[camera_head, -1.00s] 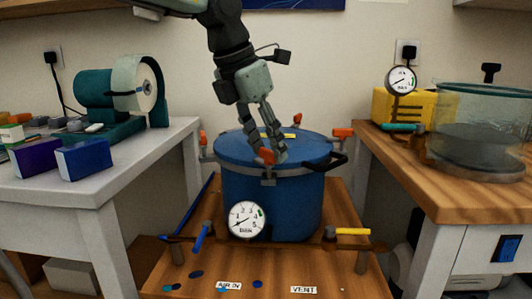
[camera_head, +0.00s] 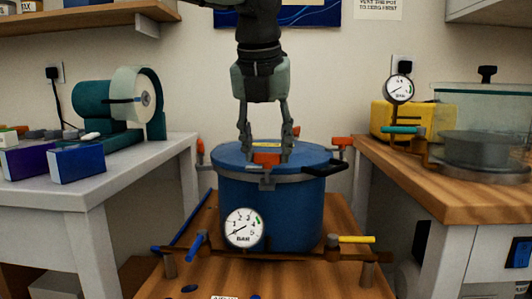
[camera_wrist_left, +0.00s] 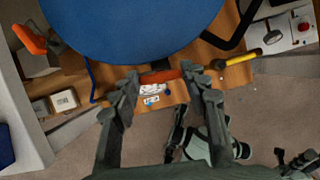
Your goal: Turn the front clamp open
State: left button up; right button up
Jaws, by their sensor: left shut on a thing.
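The blue pressure pot (camera_head: 290,195) stands on the low wooden bench with its lid on; the pot top also fills the upper middle of the left wrist view (camera_wrist_left: 140,25). The front clamp (camera_head: 266,160) has an orange handle at the lid's front rim. In the left wrist view this handle (camera_wrist_left: 160,76) lies crosswise between the fingertips. My left gripper (camera_head: 266,153) comes down from above, shut on the front clamp's handle with a finger on each side.
Other orange clamps sit around the lid, one at right (camera_head: 341,141). A black lid handle (camera_head: 328,168) sticks out at right. A gauge (camera_head: 243,228), a blue lever (camera_head: 197,243) and a yellow lever (camera_head: 357,239) are in front. Side tables flank the pot.

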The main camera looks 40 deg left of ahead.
pick_arm(q)
jog(key=shift+n, duration=0.6)
pick_arm(e)
jog(key=shift+s+d+r+t, duration=0.15)
jog(key=shift+r+t, duration=0.15)
jog(key=shift+r, duration=0.1)
pick_arm(q)
jog(key=o, duration=1.2)
jog(key=shift+c, duration=0.2)
jog(key=v, duration=1.2)
jog(key=shift+d, duration=0.3)
jog(key=shift+w, duration=0.15)
pick_arm(e)
jog(key=shift+d, duration=0.1)
